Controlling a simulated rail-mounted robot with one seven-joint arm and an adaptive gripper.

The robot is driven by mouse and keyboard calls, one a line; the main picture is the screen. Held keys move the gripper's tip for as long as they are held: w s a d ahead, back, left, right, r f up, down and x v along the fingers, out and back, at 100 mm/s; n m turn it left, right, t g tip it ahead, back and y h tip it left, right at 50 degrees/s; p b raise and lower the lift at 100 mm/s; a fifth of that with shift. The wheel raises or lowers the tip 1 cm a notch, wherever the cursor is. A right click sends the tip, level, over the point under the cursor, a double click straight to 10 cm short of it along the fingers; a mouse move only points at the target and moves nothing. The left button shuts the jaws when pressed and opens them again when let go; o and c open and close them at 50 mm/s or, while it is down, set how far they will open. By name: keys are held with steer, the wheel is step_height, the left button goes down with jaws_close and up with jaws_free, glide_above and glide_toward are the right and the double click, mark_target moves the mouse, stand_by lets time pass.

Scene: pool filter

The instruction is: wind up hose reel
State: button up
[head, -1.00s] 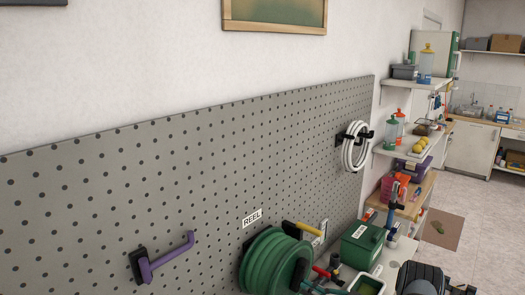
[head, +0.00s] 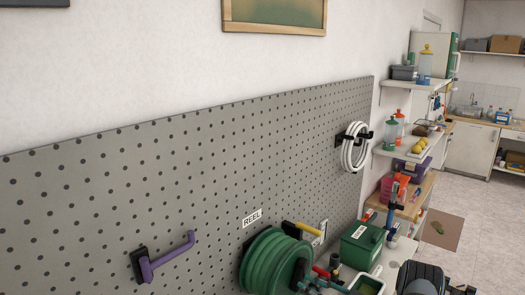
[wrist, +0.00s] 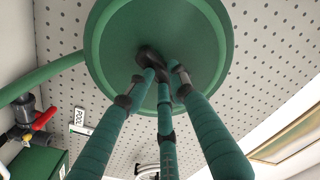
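The green hose reel (head: 275,262) is mounted low on the grey pegboard, below the white REEL label (head: 252,217). Green hose is wound around it. In the wrist view the reel's round green face (wrist: 120,40) fills the upper middle, and a length of hose (wrist: 45,78) runs off to the left. My gripper (wrist: 165,75) has teal fingers with dark joints, reaching toward the reel face. The fingers draw close together at a dark part near the middle of the face. I cannot tell whether they touch or hold it.
A purple hook (head: 165,257) sticks out left of the reel. A green box (head: 361,243) stands on the bench to the right, near red-handled valve pipes (wrist: 35,122). A coiled white hose (head: 355,152) hangs farther along the board. Shelves with bottles stand beyond.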

steer(key=shift+o, duration=0.5)
steer(key=shift+a+f, duration=0.15)
steer(key=shift+a, duration=0.35)
steer(key=shift+d, duration=0.1)
steer(key=shift+p+v, duration=0.3)
steer(key=shift+v, duration=2.6)
steer(key=shift+w+d+f, duration=0.1)
steer(key=shift+w+d, duration=0.05)
steer(key=v, duration=1.2)
